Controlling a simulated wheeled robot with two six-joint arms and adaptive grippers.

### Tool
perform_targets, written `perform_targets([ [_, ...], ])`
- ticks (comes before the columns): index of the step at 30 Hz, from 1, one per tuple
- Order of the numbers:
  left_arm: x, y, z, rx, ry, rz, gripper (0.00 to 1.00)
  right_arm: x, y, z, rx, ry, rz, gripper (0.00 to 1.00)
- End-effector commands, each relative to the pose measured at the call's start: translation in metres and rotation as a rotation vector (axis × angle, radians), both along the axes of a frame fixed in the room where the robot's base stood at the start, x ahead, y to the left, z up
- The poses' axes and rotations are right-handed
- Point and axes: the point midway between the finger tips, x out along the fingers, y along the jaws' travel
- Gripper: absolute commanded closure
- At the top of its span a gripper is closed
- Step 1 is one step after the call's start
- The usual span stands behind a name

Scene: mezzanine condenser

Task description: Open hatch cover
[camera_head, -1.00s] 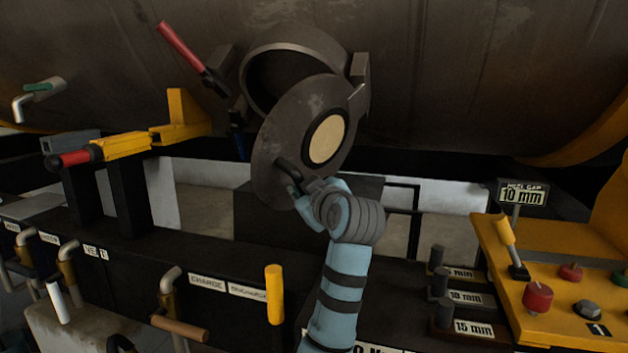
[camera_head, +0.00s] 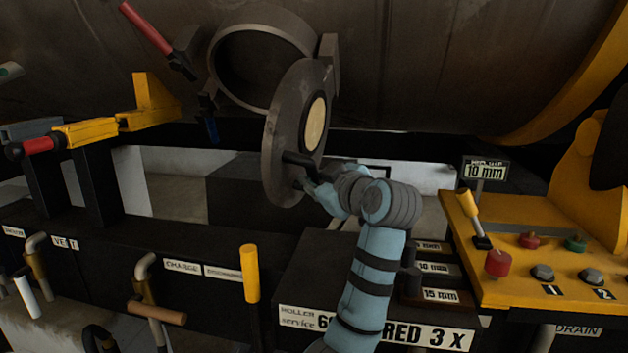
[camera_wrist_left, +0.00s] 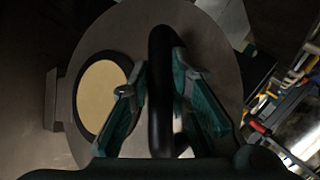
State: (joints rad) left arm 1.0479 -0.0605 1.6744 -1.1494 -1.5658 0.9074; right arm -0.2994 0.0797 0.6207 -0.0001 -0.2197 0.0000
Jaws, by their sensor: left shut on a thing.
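The hatch cover (camera_head: 286,125) is a round grey metal disc with a tan round patch, swung out from the round hatch opening (camera_head: 258,62) on the dark tank. It hangs by the hinge (camera_head: 328,68) on the right of the opening. My left gripper (camera_head: 312,178) is shut on the cover's black bar handle (camera_head: 300,159). In the left wrist view the cover (camera_wrist_left: 200,45) fills the middle, and the dark handle (camera_wrist_left: 160,95) passes between the fingers of my left gripper (camera_wrist_left: 158,95). My right gripper is not in view.
A red-handled lever (camera_head: 147,28) sticks out left of the opening. A yellow bracket with a red grip (camera_head: 40,146) stands at left. A yellow handle (camera_head: 250,272) rises in front. A yellow control panel (camera_head: 520,265) with knobs lies at right.

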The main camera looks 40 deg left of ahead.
Motion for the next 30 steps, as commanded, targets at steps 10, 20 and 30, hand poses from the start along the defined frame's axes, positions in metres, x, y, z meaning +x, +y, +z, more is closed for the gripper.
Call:
perform_targets([
  [10,-0.001,0.002,0.006,0.009,-0.014,-0.005,0.62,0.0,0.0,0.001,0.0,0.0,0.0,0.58],
  [20,-0.012,-0.025,0.01,0.005,-0.014,-0.009,0.62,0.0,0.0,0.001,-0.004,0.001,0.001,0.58],
  [30,-0.033,-0.069,0.02,0.011,-0.013,-0.006,0.62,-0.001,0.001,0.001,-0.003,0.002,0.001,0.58],
])
